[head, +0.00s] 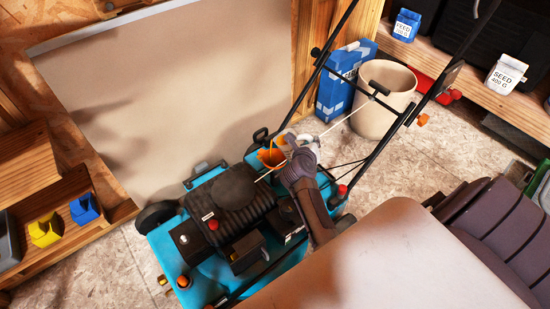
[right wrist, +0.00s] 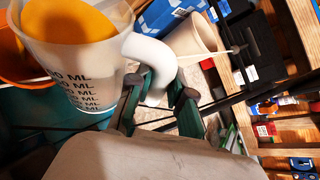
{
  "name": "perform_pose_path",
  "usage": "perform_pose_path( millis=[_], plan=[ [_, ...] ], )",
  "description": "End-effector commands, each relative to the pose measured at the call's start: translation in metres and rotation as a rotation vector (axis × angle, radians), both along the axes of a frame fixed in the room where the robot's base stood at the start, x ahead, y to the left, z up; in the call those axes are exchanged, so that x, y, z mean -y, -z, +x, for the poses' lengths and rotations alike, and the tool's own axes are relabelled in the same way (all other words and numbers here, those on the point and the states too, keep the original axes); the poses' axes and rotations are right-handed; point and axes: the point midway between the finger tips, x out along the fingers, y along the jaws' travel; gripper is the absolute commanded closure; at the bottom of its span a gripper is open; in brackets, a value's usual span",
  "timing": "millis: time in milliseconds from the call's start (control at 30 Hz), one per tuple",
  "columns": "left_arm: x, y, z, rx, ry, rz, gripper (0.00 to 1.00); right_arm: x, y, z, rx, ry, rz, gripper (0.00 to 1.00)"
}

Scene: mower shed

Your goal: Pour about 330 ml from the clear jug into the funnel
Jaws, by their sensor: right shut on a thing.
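The clear jug (right wrist: 85,70) fills the upper left of the right wrist view, with dark ML marks on its wall and a white curved handle (right wrist: 150,58). A yellow-orange patch shows inside or through it; I cannot tell which. My right gripper (right wrist: 158,92) is shut on the handle. In the head view, my right gripper (head: 300,150) is over the mower, beside the orange funnel (head: 271,157). The jug is small and mostly unclear there. The funnel also shows behind the jug in the right wrist view (right wrist: 14,48). The liquid level is not clear. My left gripper is not in view.
The blue mower (head: 205,245) stands below, its dark handle bars rising to the upper right. A beige bin (head: 385,105) and a blue box (head: 340,90) stand behind it. Yellow and blue bins (head: 45,230) are at left.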

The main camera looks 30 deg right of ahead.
Motion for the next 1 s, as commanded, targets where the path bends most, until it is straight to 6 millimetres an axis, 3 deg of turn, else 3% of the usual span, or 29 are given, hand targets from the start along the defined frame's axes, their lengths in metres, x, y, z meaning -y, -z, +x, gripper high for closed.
perform_pose_path(
  millis=[1000],
  plan=[
    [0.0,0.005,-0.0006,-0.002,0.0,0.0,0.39,-0.0017,-0.0031,0.0035,-0.043,-0.001,-0.043,1.0]
  ],
)
